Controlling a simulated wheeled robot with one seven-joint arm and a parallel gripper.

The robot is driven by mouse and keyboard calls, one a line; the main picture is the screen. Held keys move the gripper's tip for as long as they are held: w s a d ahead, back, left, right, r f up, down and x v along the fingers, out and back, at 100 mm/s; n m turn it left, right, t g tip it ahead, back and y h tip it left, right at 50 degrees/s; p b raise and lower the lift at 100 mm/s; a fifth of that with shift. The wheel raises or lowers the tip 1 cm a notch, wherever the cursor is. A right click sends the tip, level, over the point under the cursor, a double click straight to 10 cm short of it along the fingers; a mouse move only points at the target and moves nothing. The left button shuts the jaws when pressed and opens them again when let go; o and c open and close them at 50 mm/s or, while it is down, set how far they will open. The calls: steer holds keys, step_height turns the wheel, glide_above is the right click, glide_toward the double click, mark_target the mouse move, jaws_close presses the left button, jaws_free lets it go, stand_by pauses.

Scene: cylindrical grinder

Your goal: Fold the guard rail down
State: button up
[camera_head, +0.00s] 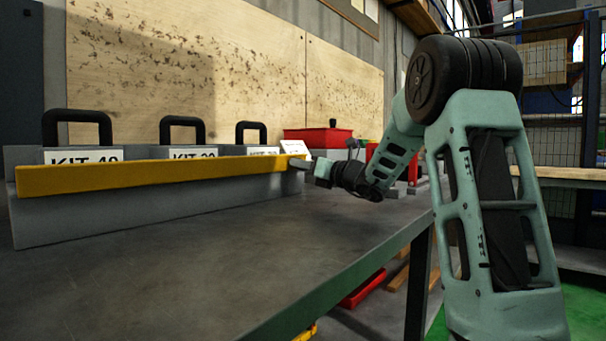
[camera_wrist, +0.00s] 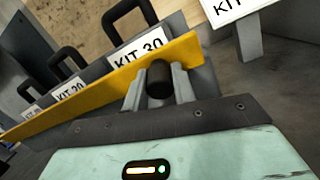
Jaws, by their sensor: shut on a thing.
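The yellow guard rail (camera_head: 160,174) runs along the front of the grey kit holder, level with the lower edges of the kit labels. It also shows in the wrist view (camera_wrist: 85,97), slanting across the picture. A short black knob (camera_wrist: 160,78) stands out from the rail near its right end. My gripper (camera_wrist: 160,88) is shut on this knob, with one grey finger on each side. In the head view my gripper (camera_head: 301,164) is at the rail's right end, and the knob cannot be made out there.
Several kits with black handles (camera_head: 76,114) stand behind the rail. A white label on a stand (camera_wrist: 233,10) is just right of the rail. A red bin (camera_head: 318,138) sits farther back on the bench. The grey bench top (camera_head: 200,255) before the rail is clear.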

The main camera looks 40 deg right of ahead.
steer(key=o, duration=1)
steer(key=p+v, duration=0.3)
steer(key=v, duration=1.4)
steer(key=shift+s+p, duration=0.25)
steer(key=shift+p, duration=0.15)
